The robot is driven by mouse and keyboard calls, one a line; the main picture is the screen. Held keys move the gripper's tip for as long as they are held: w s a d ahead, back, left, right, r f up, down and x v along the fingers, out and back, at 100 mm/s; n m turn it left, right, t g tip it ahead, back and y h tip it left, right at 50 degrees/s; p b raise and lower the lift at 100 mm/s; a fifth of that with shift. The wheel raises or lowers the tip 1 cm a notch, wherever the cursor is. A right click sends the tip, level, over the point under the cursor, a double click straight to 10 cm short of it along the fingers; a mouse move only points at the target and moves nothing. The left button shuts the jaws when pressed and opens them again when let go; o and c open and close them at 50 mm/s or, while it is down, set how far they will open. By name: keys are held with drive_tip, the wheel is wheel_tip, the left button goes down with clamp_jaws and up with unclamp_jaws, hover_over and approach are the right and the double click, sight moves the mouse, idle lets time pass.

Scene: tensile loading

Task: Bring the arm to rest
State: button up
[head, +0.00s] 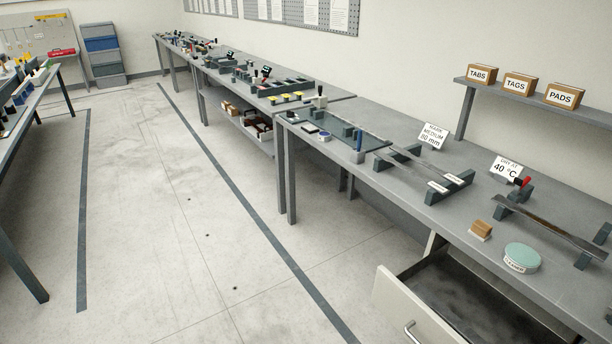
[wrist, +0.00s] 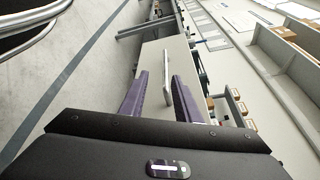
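My gripper shows in the wrist view (wrist: 162,75), with two dark purple fingers spread apart and nothing clamped between them. Beyond or between the fingertips is the pale drawer front (wrist: 153,55) with its metal bar handle (wrist: 167,78). I cannot tell how far the handle is from the fingers. In the head view my gripper and arm do not show. There the drawer (head: 400,306) is pulled out under the near bench, with its handle (head: 411,331) at the bottom edge of the picture.
The near bench (head: 400,190) holds metal strips on dark supports, a round green-topped container (head: 522,256), a wooden block (head: 481,229) and sign cards. A shelf (head: 540,100) with several labelled boxes hangs above it. The floor (head: 190,220) to the left is clear.

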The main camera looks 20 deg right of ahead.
drive_tip(key=a+r+n+g+y, duration=0.5)
drive_tip(key=a+g+y, duration=0.4)
drive_tip(key=y, duration=0.2)
drive_tip(key=w+a+r+n+g+h, duration=0.1)
drive_tip(key=w+r+n+g+h, duration=0.25)
drive_tip(key=w+r+n, duration=0.35)
drive_tip(key=w+a+r+n+g+h, duration=0.1)
drive_tip(key=w+r+n+g+h, duration=0.3)
drive_tip(key=r, duration=0.6)
drive_tip(key=w+a+r+n+t, duration=0.2)
drive_tip(key=w+a+r+n, duration=0.1)
drive_tip(key=a+r, duration=0.3)
drive_tip(key=w+a+r+n+t, duration=0.2)
drive_tip(key=a+r+n, duration=0.3)
drive_tip(key=a, duration=0.5)
drive_tip(key=shift+w+a+r+t+h, duration=0.4)
drive_tip(key=shift+r+t+h, duration=0.1)
drive_tip(key=shift+t, duration=0.25)
